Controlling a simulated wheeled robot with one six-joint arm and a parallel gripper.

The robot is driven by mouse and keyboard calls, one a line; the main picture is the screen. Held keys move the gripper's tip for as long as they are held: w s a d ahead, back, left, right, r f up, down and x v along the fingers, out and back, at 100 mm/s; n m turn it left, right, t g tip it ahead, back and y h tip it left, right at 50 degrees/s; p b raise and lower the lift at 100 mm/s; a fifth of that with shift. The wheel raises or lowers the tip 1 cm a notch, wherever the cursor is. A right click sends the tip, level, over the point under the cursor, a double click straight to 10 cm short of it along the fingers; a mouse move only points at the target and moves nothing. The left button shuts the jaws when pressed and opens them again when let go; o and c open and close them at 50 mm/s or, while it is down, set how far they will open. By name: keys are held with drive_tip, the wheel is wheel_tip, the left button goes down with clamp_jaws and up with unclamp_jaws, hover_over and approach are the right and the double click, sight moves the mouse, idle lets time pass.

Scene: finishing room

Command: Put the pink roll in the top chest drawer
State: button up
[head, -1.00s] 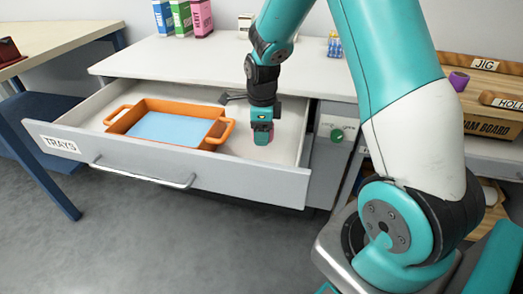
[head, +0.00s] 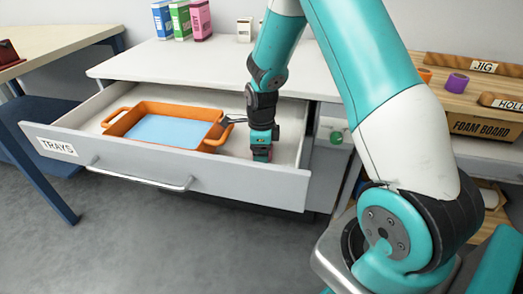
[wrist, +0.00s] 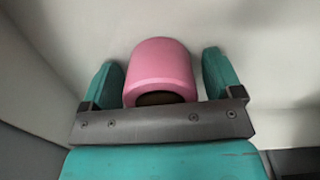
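The pink roll (wrist: 160,70) sits between the two fingers of my gripper (wrist: 163,80) in the wrist view, with its dark hole towards the camera. Narrow gaps show between the roll and the fingers, so my gripper looks open around it. In the head view my gripper (head: 262,152) points down inside the pulled-out top chest drawer (head: 225,178), at its right end, low near the drawer floor. Only a little of the roll shows there, and whether it touches the floor is hard to tell.
An orange tray (head: 119,114) with a blue bottom fills the drawer's left and middle, close beside my gripper. Cartons (head: 181,19) stand on the white top. A purple roll (head: 457,83) and an orange item (head: 425,75) are on the shelf at right.

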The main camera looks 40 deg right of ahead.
wheel_tip(320, 180, up, 12)
drive_tip(key=shift+f+p, duration=0.1)
drive_tip(key=shift+p, duration=1.1)
drive_tip(key=s+a+r+n+y, duration=0.1)
drive_tip(key=s+a+r+n, duration=0.3)
drive_tip(key=a+n, duration=0.25)
drive_tip(key=s+a+r+n+y, duration=0.1)
drive_tip(key=s+a+r+n, duration=0.25)
drive_tip(key=a+n, duration=0.35)
drive_tip(key=s+a+r+n+y, duration=0.1)
drive_tip(key=s+a+r+n, duration=0.2)
drive_tip(key=s+n, duration=0.4)
drive_tip(key=s+a+r+n+y, duration=0.1)
drive_tip(key=s+a+n, duration=0.4)
drive_tip(key=n, duration=0.8)
drive_tip(key=s+r, duration=0.1)
drive_tip(key=s, duration=0.2)
drive_tip(key=shift+a+r, duration=0.35)
drive_tip(key=shift+r, duration=0.05)
drive_tip(key=shift+c, duration=0.5)
